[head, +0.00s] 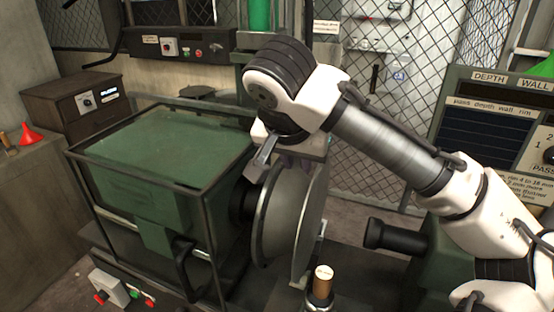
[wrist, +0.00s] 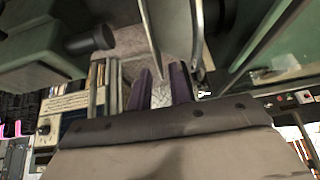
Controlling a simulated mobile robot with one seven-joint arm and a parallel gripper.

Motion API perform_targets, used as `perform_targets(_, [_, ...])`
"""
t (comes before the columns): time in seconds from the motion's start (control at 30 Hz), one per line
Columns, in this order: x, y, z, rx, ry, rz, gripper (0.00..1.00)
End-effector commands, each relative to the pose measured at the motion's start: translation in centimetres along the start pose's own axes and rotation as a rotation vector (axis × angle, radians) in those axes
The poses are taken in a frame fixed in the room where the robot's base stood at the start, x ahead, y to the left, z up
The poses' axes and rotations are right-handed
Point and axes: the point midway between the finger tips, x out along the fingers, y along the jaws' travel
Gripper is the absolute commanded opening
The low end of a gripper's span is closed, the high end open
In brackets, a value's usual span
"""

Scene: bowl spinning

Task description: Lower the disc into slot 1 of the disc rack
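In the head view, a large pale disc (head: 313,225) stands upright on edge at the machine's spindle, with a grey round plate (head: 272,215) close to its left. My gripper (head: 288,160) is above their top rims, pointing down, and its fingertips are mostly hidden. In the wrist view, my gripper's two purple fingers (wrist: 161,85) are apart, with pale floor showing between them. A thin curved metal rim (wrist: 150,38) reaches toward the gap, and a second rim (wrist: 197,38) lies to its right. I cannot tell whether either touches a finger. I cannot make out the disc rack or slot 1.
A green machine housing (head: 150,170) inside a dark frame fills the left. A gauge panel (head: 490,120) is at the far right.

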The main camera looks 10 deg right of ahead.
Motion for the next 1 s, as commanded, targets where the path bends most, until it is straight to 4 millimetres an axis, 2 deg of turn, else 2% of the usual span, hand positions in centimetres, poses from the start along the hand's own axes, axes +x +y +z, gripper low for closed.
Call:
perform_targets(0.03, [0.0, 1.0, 0.3, 0.009, -0.018, 0.023, 0.2])
perform_targets(0.13, [0.3, 1.8, 0.7, 0.013, -0.039, 0.043, 0.2])
perform_targets(0.27, [1.2, 1.7, 0.8, 0.012, -0.038, 0.04, 0.2])
perform_targets(0.7, [6.4, 1.7, 1.1, 0.012, -0.038, 0.035, 0.2])
perform_targets(1.0, [8.3, 1.8, 1.0, 0.011, -0.035, 0.035, 0.2])
